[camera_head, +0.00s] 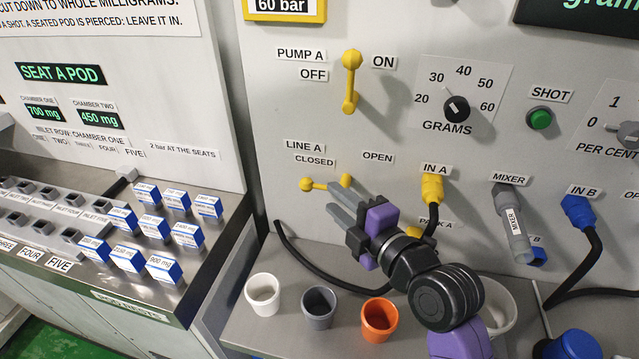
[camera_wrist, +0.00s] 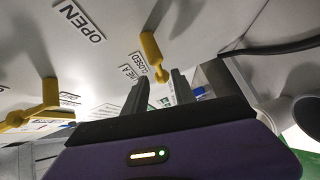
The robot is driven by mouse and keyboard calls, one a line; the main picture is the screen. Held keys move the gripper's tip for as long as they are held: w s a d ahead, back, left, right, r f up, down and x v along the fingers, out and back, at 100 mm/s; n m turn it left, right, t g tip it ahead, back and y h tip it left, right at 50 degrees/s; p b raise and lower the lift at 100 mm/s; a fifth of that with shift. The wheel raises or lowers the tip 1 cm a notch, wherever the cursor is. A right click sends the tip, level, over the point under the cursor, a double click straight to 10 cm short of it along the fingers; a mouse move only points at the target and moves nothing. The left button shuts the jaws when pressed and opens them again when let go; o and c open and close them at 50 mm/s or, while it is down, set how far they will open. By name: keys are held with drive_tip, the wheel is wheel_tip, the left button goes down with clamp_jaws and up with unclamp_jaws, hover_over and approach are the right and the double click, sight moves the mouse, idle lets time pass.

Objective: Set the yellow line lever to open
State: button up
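The yellow line lever (camera_head: 318,185) is on the upright panel under the LINE A label. It lies nearly level, with its left end under the CLOSED label (camera_head: 315,160); the OPEN label (camera_head: 378,157) is to the right. My gripper (camera_head: 331,196) is open, its two fingers pointing at the lever's right part and partly covering it. In the wrist view, the yellow line lever (camera_wrist: 152,50) shows beyond the fingertips, its rounded end in line with the gap of my gripper (camera_wrist: 161,78). I cannot tell whether they touch.
The yellow pump lever (camera_head: 351,80) stands upright above. A yellow IN A connector (camera_head: 432,190) with a dark hose is to the right. White (camera_head: 263,294), grey (camera_head: 319,308) and orange (camera_head: 380,319) cups stand on the ledge below. Boxed pods (camera_head: 157,227) sit at left.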

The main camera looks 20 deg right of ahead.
sight(322, 189)
drive_tip(key=shift+p+x, duration=0.4)
drive_tip(key=shift+x, duration=2.75)
clamp_jaws()
